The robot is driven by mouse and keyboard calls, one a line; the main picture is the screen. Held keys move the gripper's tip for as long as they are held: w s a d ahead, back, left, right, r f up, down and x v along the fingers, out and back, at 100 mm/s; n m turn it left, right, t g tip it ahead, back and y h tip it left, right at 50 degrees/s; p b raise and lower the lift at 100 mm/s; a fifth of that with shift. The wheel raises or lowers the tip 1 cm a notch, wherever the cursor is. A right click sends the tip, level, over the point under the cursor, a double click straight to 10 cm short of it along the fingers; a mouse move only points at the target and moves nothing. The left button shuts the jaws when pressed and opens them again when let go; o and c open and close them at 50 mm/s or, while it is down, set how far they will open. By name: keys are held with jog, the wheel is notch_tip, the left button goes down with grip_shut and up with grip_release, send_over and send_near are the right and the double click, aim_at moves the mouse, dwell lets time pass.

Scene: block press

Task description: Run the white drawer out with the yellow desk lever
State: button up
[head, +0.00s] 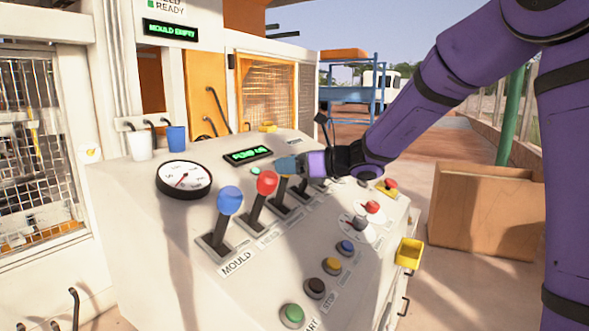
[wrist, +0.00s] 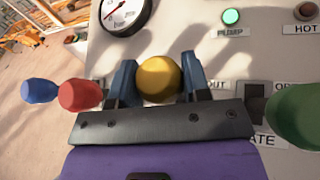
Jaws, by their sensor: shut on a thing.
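The yellow lever knob (wrist: 158,78) sits between the two blue fingers of my gripper in the wrist view, one finger on each side. My gripper (head: 288,164) is shut on it, over the sloped desk in the head view. There the gripper hides most of the knob, and the dark lever shaft (head: 281,189) shows below. A label reading "OUT" (wrist: 217,85) is partly visible beside the knob in the wrist view. I cannot make out the white drawer in either view.
The blue lever (head: 229,201) and red lever (head: 267,183) stand left of my gripper. A green knob (wrist: 299,115) is close on the right in the wrist view. Push buttons (head: 331,266) line the desk front. A gauge (head: 184,178) and cups (head: 177,138) are at the left.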

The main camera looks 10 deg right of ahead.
jog(key=shift+w+a+r+g+h, duration=0.2)
jog(key=shift+w+a+g+h, duration=0.1)
jog(key=shift+w+a+h, duration=0.3)
jog(key=shift+w+a+r, duration=0.1)
jog(key=shift+w+a, duration=0.55)
jog(key=shift+w, duration=0.05)
jog(key=o, duration=1.3)
jog(key=v, duration=1)
jog(key=shift+s+d+r, duration=0.1)
jog(key=shift+d, duration=0.2)
dwell(3.2)
